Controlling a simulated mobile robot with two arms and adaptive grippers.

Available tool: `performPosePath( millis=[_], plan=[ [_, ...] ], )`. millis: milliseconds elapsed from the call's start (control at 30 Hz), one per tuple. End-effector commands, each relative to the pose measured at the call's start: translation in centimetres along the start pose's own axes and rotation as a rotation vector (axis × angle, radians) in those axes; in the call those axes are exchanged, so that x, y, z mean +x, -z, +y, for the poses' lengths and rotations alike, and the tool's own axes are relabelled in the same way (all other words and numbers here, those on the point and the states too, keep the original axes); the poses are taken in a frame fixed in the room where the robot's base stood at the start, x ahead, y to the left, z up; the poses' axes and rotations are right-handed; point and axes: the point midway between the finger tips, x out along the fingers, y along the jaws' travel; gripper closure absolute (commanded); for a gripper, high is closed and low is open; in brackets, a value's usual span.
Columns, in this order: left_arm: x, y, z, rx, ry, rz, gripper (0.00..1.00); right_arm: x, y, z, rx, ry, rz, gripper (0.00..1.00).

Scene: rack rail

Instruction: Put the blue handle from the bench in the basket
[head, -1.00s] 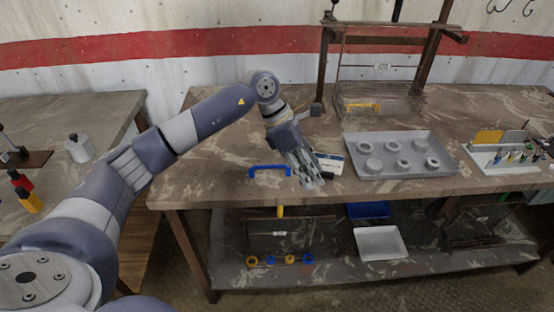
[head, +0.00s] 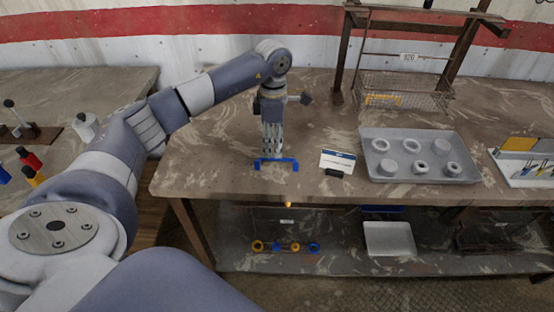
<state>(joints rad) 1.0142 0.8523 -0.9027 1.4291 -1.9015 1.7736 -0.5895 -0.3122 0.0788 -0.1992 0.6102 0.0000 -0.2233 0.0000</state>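The blue handle (head: 287,160) lies near the front edge of the bench (head: 215,150), left of the small white card. My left gripper (head: 272,150) points straight down at it, with the fingertips just above or at its bar. From this angle I cannot tell whether the fingers are apart or touch the handle. The wire basket (head: 428,97) sits at the back of the bench under a rusty frame and holds a yellow handle (head: 384,99). My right gripper is not in view.
A white card (head: 338,160) stands right of the handle. A grey tray (head: 375,178) with several round pieces is farther right, then a white rack (head: 525,176). The lower shelf holds a white tray (head: 390,238). The bench between gripper and basket is mostly clear.

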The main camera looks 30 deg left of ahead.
Motion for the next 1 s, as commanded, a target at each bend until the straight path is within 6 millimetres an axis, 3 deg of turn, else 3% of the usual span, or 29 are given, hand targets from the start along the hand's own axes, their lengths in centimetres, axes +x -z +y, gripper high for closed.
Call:
performPosePath(
  millis=[200,467,500,633,1000],
  plan=[
    [2.8,-0.4,-0.2,0.000,0.002,0.001,0.67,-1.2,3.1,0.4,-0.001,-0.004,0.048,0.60],
    [3.4,-0.4,-0.1,0.000,0.000,0.000,0.67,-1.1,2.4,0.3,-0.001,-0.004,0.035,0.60],
    [3.4,-0.4,-0.1,0.000,0.000,0.000,0.69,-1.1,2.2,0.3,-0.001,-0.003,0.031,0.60],
    [3.4,-0.4,-0.1,0.000,0.000,0.000,0.99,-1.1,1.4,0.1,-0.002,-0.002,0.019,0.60],
    [3.3,-0.4,-0.1,0.000,0.000,-0.001,1.00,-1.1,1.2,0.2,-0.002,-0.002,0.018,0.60]
  ],
)
